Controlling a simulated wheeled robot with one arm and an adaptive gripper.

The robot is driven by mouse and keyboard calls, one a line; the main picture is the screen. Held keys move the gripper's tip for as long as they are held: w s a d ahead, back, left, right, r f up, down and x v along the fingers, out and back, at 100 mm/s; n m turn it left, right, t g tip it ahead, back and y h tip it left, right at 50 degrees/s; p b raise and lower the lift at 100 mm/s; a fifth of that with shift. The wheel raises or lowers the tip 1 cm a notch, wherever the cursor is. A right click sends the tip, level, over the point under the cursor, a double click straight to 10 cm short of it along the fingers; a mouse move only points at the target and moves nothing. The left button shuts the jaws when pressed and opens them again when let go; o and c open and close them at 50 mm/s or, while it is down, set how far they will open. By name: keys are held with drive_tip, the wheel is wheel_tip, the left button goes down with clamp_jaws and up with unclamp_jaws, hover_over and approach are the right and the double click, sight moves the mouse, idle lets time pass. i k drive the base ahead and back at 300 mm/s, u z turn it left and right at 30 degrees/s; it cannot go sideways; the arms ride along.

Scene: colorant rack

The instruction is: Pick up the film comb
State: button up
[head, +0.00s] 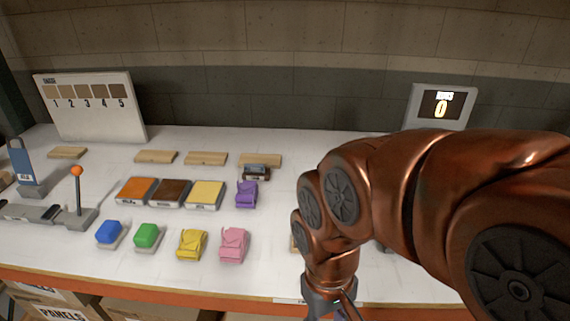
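I cannot tell for certain which thing is the film comb. A small dark block with a pale grey-blue top (256,171) sits on the white table in front of a wooden block, at the back middle; its details are too small to read. My gripper (342,312) points down at the table's front edge, right of the pink piece. The bottom of the picture cuts off its fingertips, so I cannot see whether it is open or what is between them. My arm hides much of the table's right side.
Orange (137,190), brown (170,192) and yellow (205,194) trays stand mid-table. Purple (246,194), yellow (191,243) and pink (233,245) pieces and blue (109,231) and green (147,235) buttons lie nearby. An orange-knobbed lever (78,190) stands left.

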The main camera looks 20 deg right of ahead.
sight(249, 167)
drive_tip(key=z, duration=0.2)
drive_tip(key=k, duration=1.2)
drive_tip(key=u, duration=0.65)
drive_tip(key=i, duration=1.45)
drive_tip(key=z, duration=0.15)
